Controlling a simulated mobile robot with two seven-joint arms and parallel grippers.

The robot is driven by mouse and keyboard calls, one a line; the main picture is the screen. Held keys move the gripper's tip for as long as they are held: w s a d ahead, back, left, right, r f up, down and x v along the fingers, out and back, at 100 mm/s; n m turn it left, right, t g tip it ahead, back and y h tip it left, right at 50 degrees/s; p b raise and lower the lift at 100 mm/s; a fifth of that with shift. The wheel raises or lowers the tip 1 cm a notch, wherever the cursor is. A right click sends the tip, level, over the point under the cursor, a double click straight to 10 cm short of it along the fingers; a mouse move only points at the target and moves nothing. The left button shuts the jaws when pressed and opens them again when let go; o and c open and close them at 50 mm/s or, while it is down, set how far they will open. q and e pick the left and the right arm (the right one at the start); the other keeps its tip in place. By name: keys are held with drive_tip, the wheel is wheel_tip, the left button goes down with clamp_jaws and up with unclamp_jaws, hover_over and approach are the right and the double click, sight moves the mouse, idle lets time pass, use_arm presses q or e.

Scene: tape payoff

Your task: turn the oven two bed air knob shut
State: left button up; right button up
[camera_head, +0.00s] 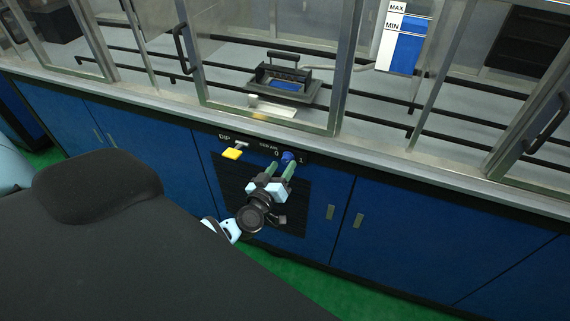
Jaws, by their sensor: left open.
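The bed air knob (288,157) is a small blue knob on the dark panel at the top of the blue cabinet front, under the label "BED AIR". The marks "0" and "1" stand to its left and right. My left gripper (281,168) is open, with its green fingers reaching up toward the knob. The fingertips are at or just short of the knob, one toward its left and one toward its right. I cannot tell whether they touch it. The fingers partly hide the knob's lower side. My right gripper is not in view.
A yellow handle (233,153) labelled "DIP" sits left of the knob. A dark vented grille (232,187) lies below. Above are the counter edge (400,169) and framed glass doors. A blue MAX/MIN level gauge (407,52) is behind the glass. Green floor shows below.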

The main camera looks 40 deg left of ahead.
use_arm(q)
drive_tip(key=shift+w+a, duration=0.2)
drive_tip(key=shift+w, duration=0.95)
drive_tip(key=shift+c, duration=0.2)
drive_tip(key=c, duration=0.9)
